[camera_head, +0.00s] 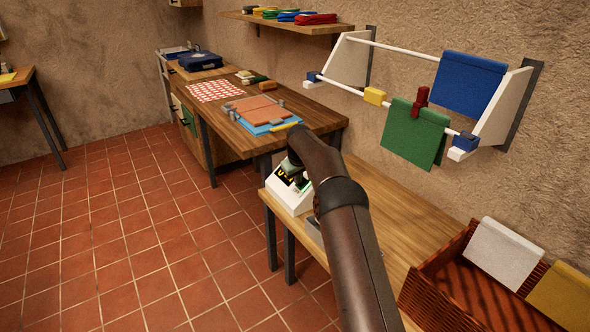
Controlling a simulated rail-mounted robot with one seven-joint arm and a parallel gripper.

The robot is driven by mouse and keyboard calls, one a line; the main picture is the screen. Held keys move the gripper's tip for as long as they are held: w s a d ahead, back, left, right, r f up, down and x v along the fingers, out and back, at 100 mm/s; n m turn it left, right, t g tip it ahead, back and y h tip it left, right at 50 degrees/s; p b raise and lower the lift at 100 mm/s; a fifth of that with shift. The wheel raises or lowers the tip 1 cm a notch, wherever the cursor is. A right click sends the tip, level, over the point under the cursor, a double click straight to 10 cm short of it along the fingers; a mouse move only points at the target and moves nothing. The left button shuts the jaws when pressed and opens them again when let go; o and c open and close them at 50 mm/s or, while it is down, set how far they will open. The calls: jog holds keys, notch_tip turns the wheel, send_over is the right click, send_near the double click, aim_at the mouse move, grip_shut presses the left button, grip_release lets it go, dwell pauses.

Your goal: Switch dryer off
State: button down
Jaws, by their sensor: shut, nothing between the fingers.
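A white box (287,200) with a dark face, yellow marks and a green glow stands at the left end of the near wooden table; it looks like a switch unit, perhaps the dryer's. My gripper (298,182) is at the top of this box, shut with nothing in it. My arm covers part of the box and of the gripper, so I cannot tell whether the fingers touch it. A wall drying rack (492,112) holds a blue cloth (468,84) and a green cloth (408,140), with a red clip (421,100) on the green one.
A wicker basket (415,290) with a white cloth (503,252) and a yellow cloth (565,295) stands at right on the table (400,215). A farther counter (318,117) holds boards and a checked cloth (215,90). The tiled floor at left is clear.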

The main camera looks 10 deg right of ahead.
jog(key=shift+w+d+f, duration=0.15)
jog(key=shift+d+f, duration=0.05)
jog(key=shift+f, duration=0.3)
jog(key=shift+f+h+b, duration=0.4)
jog(key=shift+f+b, duration=0.05)
jog(key=shift+b, duration=0.35)
jog(key=shift+r+p, duration=0.95)
jog(key=shift+r, duration=0.05)
